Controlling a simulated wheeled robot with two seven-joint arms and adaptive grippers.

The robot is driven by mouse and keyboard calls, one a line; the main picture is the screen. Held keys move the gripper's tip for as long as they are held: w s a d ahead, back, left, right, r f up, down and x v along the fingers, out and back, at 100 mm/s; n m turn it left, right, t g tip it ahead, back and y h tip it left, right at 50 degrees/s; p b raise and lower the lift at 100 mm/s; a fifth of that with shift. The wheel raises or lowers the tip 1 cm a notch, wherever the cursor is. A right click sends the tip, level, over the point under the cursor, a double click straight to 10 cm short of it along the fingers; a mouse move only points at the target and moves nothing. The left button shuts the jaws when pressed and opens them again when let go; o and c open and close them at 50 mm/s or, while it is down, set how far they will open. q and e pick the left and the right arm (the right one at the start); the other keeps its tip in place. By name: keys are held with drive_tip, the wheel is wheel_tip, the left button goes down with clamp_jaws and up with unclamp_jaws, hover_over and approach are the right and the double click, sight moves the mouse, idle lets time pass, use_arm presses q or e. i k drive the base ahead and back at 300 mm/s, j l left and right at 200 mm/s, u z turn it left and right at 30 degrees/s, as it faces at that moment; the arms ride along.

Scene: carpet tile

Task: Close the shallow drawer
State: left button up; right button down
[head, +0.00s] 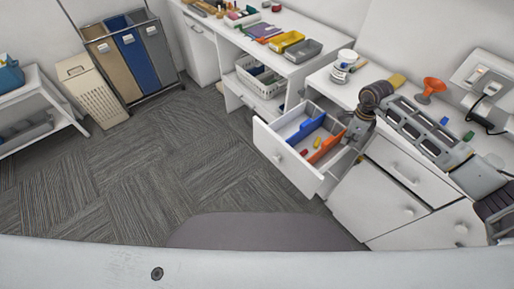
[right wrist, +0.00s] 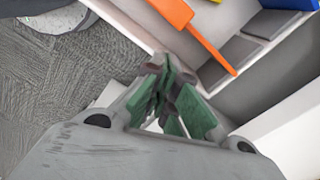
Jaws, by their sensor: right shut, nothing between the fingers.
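The shallow white drawer (head: 285,162) stands pulled out from the white cabinet, its round knob (head: 277,157) facing the floor. My right gripper (head: 353,138) points down by the drawer's right side, near the cabinet. In the right wrist view, its green-padded fingers (right wrist: 165,88) are shut and empty, close to the drawer's white wall (right wrist: 135,38). I cannot tell whether the fingers touch the drawer. My left gripper is out of view.
The cabinet has closed drawers (head: 398,160) right of the open one. The counter holds a white cup stack (head: 345,62) and an orange funnel-like item (head: 431,88). Carpet (head: 150,170) in front of the drawer is clear.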

sight(271, 139)
drive_tip(key=k+l, duration=0.4)
drive_tip(key=l, duration=0.15)
drive_tip(key=k+l, duration=0.45)
drive_tip(key=l, duration=0.1)
